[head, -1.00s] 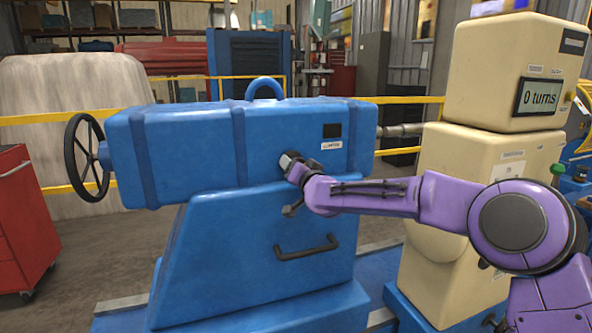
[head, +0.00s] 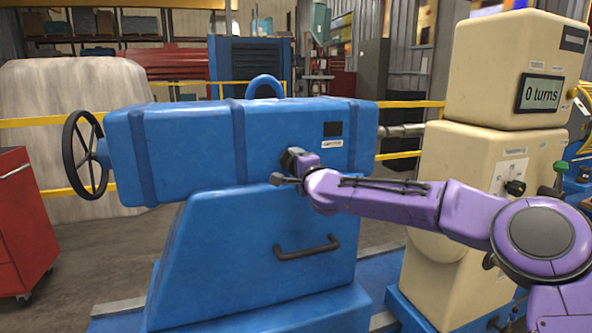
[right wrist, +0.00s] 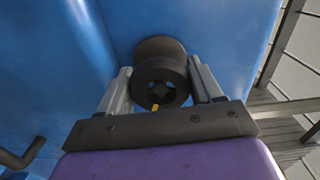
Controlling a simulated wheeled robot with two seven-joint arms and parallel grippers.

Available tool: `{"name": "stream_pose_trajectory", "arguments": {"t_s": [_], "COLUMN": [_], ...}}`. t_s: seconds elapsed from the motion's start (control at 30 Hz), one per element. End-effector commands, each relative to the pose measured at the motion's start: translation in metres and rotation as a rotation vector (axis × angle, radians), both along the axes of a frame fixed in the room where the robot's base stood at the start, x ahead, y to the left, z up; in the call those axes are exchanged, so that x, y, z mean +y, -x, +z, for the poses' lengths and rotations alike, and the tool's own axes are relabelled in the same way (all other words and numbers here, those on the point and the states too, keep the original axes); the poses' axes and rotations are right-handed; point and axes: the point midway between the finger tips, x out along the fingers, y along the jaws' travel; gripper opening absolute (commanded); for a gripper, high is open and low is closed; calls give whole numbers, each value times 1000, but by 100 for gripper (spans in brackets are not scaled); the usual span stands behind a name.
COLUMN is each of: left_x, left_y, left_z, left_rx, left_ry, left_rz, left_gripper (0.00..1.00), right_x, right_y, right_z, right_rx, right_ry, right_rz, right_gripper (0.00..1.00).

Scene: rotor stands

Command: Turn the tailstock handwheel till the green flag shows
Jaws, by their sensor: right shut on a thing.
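The blue tailstock (head: 190,150) stands at centre-left, with the black spoked handwheel (head: 86,155) on its left end; no gripper is near the wheel. A small window (head: 333,129) on its front face is dark, with no green showing. My right gripper (head: 292,159) is at the front face, shut on a dark round hub (right wrist: 160,82), which sits between its fingers in the right wrist view. A short lever (head: 284,178) juts out to the left just below the gripper. My left gripper is not in view.
A beige machine (head: 470,150) at right carries a display (head: 540,94) reading "0 turns". A grab handle (head: 307,247) is on the blue base below my arm. A red cabinet (head: 20,225) stands at far left. Open floor lies before the handwheel.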

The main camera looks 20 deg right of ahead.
Motion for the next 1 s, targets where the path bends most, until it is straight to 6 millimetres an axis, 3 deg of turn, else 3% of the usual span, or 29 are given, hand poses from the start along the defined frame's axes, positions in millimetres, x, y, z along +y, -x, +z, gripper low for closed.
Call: {"name": "stream_pose_trajectory", "arguments": {"t_s": [1.0], "left_x": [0], "left_y": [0], "left_z": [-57], "left_rx": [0], "left_ry": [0], "left_rz": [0], "left_gripper": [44], "right_x": [-1], "right_y": [0], "right_z": [-3], "right_rx": [34], "right_ry": [-963], "right_rz": [0], "right_gripper": [34]}}
